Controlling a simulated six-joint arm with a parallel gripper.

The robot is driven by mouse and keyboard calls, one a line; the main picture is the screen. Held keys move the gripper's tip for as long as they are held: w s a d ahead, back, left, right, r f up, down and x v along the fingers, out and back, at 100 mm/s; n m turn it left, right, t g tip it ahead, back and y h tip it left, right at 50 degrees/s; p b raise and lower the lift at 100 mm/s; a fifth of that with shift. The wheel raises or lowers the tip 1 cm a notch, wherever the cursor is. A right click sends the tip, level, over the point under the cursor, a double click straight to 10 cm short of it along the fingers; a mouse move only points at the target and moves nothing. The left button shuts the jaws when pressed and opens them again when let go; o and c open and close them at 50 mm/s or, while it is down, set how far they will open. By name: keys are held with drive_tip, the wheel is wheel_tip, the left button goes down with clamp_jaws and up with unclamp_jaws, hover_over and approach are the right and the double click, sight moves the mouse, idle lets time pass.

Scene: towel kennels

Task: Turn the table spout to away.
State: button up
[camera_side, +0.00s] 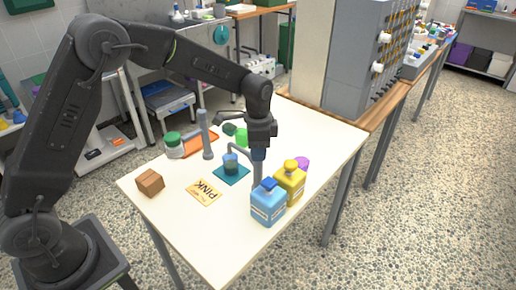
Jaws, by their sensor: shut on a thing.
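A grey table spout stands on the white table, its post (257,174) rising behind the blue and yellow bottles. Its curved arm reaches left, with its end above a blue cup (231,163) on a teal mat (226,178). My gripper (258,153) points down over the top of this post and is shut on the spout there. The fingers hide part of the grip.
A blue bottle (268,206), a yellow bottle (290,186) and a purple item (303,163) crowd the post's right front. Green items (242,137) sit behind. The table's near corner is clear.

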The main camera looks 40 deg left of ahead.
clamp_jaws()
drive_tip(key=shift+n, duration=0.4)
drive_tip(key=n, duration=1.1)
drive_tip(key=shift+n, duration=0.4)
drive_tip(key=n, duration=0.5)
drive_tip(key=shift+r, duration=0.1)
drive_tip(key=shift+n, duration=0.3)
drive_tip(key=o, duration=0.6)
unclamp_jaws()
